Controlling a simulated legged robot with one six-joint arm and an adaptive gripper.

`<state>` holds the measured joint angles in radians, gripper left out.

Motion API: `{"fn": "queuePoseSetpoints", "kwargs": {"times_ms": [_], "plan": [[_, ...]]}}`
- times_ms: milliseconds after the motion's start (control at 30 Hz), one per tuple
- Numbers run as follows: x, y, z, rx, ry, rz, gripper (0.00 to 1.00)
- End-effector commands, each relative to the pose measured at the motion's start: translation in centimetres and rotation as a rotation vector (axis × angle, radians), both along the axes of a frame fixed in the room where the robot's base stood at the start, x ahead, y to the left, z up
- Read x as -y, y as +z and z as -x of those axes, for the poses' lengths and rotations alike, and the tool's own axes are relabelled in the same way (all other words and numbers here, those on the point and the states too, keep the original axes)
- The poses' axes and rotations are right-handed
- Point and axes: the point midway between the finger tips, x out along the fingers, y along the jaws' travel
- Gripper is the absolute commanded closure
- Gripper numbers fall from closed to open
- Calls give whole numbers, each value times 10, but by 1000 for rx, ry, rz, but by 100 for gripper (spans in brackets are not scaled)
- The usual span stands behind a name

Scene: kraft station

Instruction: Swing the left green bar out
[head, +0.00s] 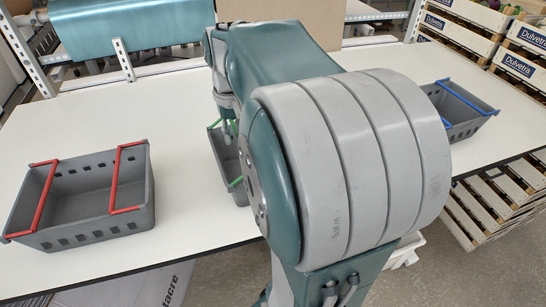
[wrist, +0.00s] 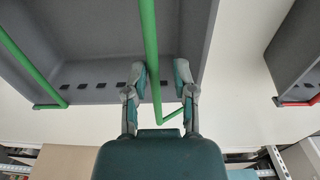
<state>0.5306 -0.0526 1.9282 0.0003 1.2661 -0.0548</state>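The grey crate with green bars (head: 232,163) stands on the white table, mostly hidden behind my arm in the head view. In the wrist view its grey interior (wrist: 95,45) fills the upper left. One green bar (wrist: 149,35) runs down between the fingers of my gripper (wrist: 159,73). The fingers are apart, one on either side of this bar, and the bar looks closer to the left finger; I cannot tell whether they touch. The other green bar (wrist: 28,56) lies at the left of the wrist view, clear of the gripper.
A grey crate with red bars (head: 84,199) stands at the left of the white table (head: 180,215). A grey crate with blue bars (head: 462,108) stands at the right, partly behind my arm. Stacked wooden Dulvetra crates (head: 460,38) are at the far right.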

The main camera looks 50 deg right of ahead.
Motion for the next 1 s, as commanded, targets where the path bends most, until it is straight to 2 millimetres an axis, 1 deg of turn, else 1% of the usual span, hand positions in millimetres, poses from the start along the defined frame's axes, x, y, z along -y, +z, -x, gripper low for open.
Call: {"fn": "queuePoseSetpoints", "kwargs": {"times_ms": [267, 800, 1000], "plan": [[-1, 1, -1, 0, 1, 0, 66], [-16, 9, -8, 0, 2, 0, 66], [-18, 10, -9, -1, 0, 0, 66]]}}
